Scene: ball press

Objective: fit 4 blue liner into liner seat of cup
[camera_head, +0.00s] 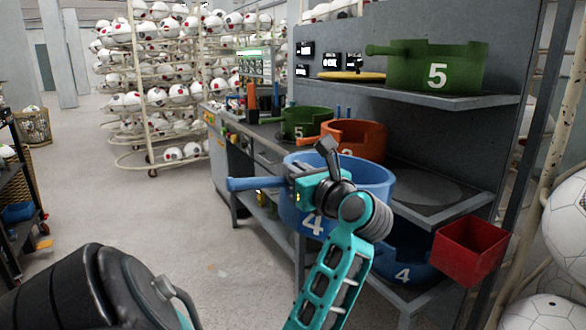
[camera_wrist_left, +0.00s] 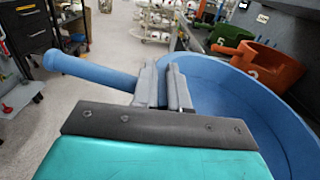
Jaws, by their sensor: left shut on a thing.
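The blue liner marked 4 (camera_head: 372,178) is an open ring with a handle (camera_head: 256,184) pointing left. My left gripper (camera_head: 303,176) is shut on its wall near the handle, and the liner seems held in front of the shelf. In the left wrist view the fingers (camera_wrist_left: 163,88) pinch the blue wall, with the handle (camera_wrist_left: 92,71) to the left and the hollow inside (camera_wrist_left: 232,98) to the right. Another blue piece marked 4 (camera_head: 405,273) sits lower, partly hidden by my arm. I cannot make out the cup's liner seat. My right gripper is not in view.
A green liner marked 5 (camera_head: 437,68) stands on the upper shelf. Another green liner (camera_head: 306,122) and an orange one (camera_head: 355,138) are on the bench behind. A red bin (camera_head: 472,248) is at the right. The floor at left (camera_head: 130,210) is clear.

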